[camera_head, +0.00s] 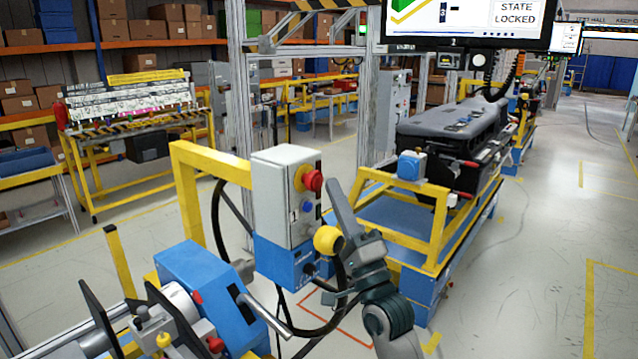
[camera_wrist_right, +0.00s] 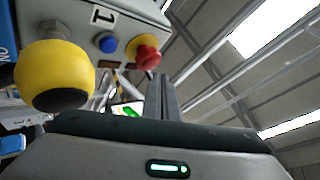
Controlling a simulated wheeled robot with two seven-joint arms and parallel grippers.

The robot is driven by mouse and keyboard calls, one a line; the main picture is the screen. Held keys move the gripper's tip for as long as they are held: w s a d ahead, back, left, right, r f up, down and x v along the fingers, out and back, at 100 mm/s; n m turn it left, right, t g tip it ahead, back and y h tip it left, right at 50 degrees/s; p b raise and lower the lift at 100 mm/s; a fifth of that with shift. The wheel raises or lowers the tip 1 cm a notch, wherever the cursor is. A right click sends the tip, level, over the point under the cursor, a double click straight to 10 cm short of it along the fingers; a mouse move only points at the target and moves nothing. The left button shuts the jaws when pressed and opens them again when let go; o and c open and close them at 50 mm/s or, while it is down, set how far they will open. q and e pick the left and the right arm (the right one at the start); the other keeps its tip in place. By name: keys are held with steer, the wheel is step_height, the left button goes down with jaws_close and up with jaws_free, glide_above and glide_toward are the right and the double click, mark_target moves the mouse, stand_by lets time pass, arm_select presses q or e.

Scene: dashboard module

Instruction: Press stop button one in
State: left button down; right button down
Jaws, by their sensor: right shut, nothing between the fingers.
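The stop button, a red mushroom head on a yellow collar (camera_head: 312,180), sticks out of a grey-and-blue control box (camera_head: 283,190). In the right wrist view the red button (camera_wrist_right: 147,55) is on a box face with a label "1" (camera_wrist_right: 103,16). A blue button sits beside it. My right gripper (camera_head: 334,188) is shut and empty, its fingers pointing up just right of the red button. In the wrist view the fingertips (camera_wrist_right: 161,80) end close under the button; I cannot tell whether they touch. My left gripper is not in view.
A yellow knob (camera_head: 327,240) juts from the box near my right gripper, large in the wrist view (camera_wrist_right: 55,75). A yellow post (camera_head: 190,190) and hanging cables flank the box. A blue fixture (camera_head: 205,290) stands lower left. A dashboard module (camera_head: 455,135) rests on a stand behind.

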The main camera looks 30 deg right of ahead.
steer(key=shift+w, duration=0.15)
stand_by(0.6)
steer(key=shift+w+a, duration=0.15)
steer(key=shift+w, duration=0.1)
steer(key=shift+w+a, duration=0.15)
steer(key=shift+w, duration=0.2)
stand_by(0.9)
steer(key=shift+s, duration=0.1)
steer(key=shift+s+d+p, duration=0.3)
steer(key=shift+s+p, duration=0.05)
steer(key=shift+s, duration=0.3)
steer(key=shift+s, duration=0.1)
steer(key=s, duration=0.1)
steer(key=s+d, duration=0.1)
steer(key=s, duration=0.1)
steer(key=s+d+p, duration=0.1)
steer(key=shift+s, duration=0.2)
stand_by(0.5)
